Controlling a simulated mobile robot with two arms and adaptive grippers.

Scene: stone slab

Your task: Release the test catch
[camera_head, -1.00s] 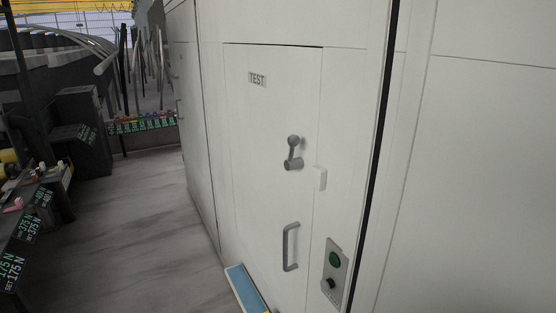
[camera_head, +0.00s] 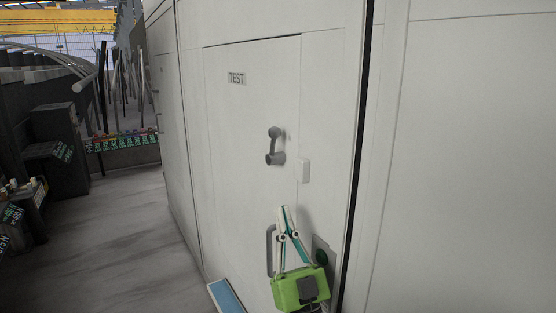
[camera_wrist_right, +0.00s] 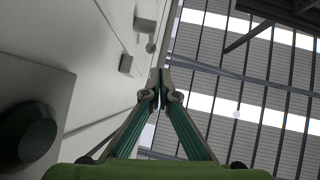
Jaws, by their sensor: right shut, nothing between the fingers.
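The grey test catch (camera_head: 274,146) is a short lever with a round knob at its upper end, on the white door (camera_head: 235,130) below the TEST label (camera_head: 237,78). A small white block (camera_head: 304,171) sits at the door's right edge, right of the catch. My right gripper (camera_head: 283,208) is shut and empty, fingers pointing up, below the catch and apart from it. It partly hides the grey door handle (camera_head: 270,250). In the right wrist view the shut fingertips (camera_wrist_right: 159,72) point up beside the panel. My left gripper is not in view.
A green button (camera_head: 321,256) on a grey plate is mostly hidden behind my right gripper; a dark round knob (camera_wrist_right: 28,132) shows close by in the wrist view. A blue-topped step (camera_head: 226,297) lies at the door's foot. The grey floor at left is open.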

